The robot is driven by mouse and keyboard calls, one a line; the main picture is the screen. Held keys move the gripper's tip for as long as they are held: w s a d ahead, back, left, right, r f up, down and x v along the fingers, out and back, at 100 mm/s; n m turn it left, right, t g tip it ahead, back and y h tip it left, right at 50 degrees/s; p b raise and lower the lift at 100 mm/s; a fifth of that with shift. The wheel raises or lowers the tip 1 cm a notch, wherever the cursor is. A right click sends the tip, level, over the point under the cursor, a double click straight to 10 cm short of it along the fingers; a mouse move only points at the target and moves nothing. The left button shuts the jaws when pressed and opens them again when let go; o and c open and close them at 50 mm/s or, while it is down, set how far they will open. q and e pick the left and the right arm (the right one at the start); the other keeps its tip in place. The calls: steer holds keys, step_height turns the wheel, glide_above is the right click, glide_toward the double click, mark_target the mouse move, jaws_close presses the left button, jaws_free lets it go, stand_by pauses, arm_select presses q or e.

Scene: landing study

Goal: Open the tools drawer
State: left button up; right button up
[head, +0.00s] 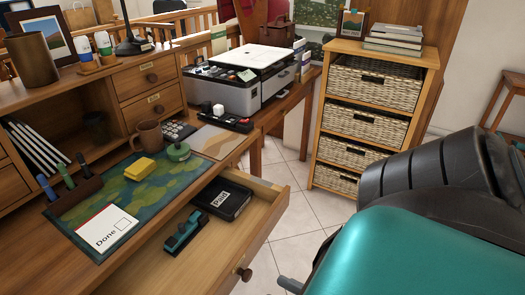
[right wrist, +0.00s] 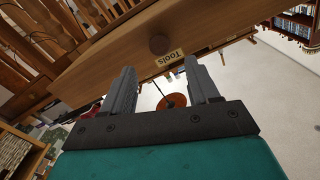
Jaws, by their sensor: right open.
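In the right wrist view a wooden drawer front with a "Tools" label (right wrist: 170,57) crosses the upper part. Its round brown knob (right wrist: 158,43) lies just beyond my right gripper's fingertips (right wrist: 160,76), not between them. My right gripper is open and empty. My teal right arm fills the lower right. My left gripper is not in view.
The desktop carries a green mat (head: 190,182) with a yellow block (head: 139,169), a mug (head: 147,136) and a notepad (head: 107,229). A printer (head: 236,92) stands behind. A wicker-basket cabinet (head: 313,120) stands right, with tiled floor between. A round orange-brown object (right wrist: 172,101) shows beyond the fingers.

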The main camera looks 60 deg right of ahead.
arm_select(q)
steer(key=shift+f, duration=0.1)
arm_select(e)
steer(key=s, duration=0.5)
steer(key=shift+s+d, duration=0.1)
steer(key=shift+d, duration=0.15)
